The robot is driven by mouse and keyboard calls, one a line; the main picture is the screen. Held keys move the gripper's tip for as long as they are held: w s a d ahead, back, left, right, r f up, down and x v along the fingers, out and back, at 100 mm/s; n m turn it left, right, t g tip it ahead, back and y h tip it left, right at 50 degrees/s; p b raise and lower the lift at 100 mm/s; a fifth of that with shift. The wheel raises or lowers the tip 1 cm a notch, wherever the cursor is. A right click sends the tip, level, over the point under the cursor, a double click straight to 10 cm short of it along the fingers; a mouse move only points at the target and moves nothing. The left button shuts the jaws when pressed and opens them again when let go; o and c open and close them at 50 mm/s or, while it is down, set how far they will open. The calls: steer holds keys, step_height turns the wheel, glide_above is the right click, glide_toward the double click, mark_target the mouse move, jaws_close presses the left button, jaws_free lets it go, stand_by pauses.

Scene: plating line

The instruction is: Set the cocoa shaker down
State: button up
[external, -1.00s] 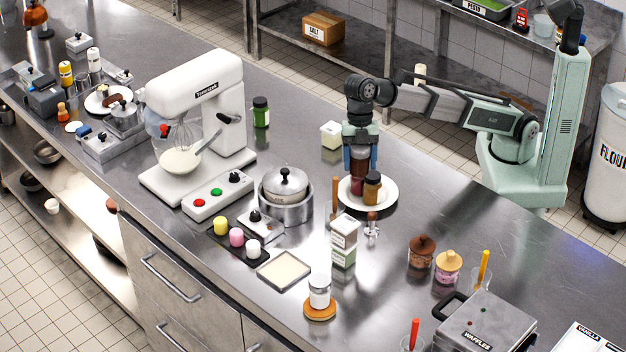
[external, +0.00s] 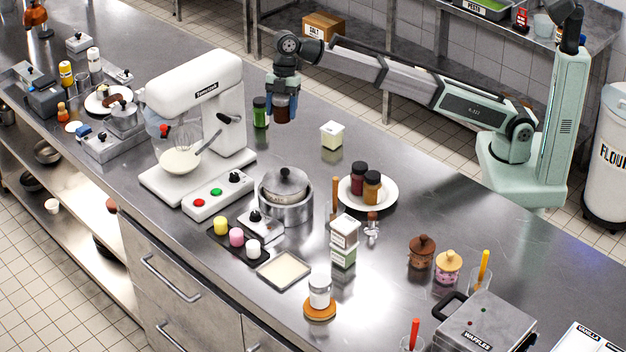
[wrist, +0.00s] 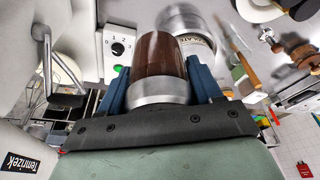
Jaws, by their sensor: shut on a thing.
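My gripper (external: 284,116) is shut on the cocoa shaker (external: 283,104), a dark brown cylinder with a metal end. It is held upright between the blue fingers, which partly hide it in the external view. The shaker seems to hang above the counter (external: 300,150), just right of the green jar (external: 260,112) and the stand mixer (external: 205,110). In the wrist view the brown body and silver end of the shaker (wrist: 158,65) show between both blue fingers.
A white plate (external: 384,203) carries a dark red jar (external: 358,178) and an amber jar (external: 372,188). A small pale tub (external: 332,135) stands right of the gripper. A lidded pot (external: 286,200) stands nearer the front. Bare counter lies around the tub.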

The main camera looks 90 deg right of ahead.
steer(key=shift+w+d+f, duration=0.2)
steer(key=shift+d+f, duration=0.25)
steer(key=shift+f, duration=3.05)
steer(key=shift+w+d+f, duration=0.25)
steer(key=shift+d+f, duration=0.2)
steer(key=shift+f, duration=3.1)
steer(key=shift+w+d+f, duration=0.2)
steer(key=shift+d+f, duration=0.25)
steer(key=shift+f, duration=3.05)
steer(key=shift+f, duration=0.15)
steer(key=o, duration=1.2)
steer(key=v, duration=1.2)
steer(key=shift+s, duration=0.1)
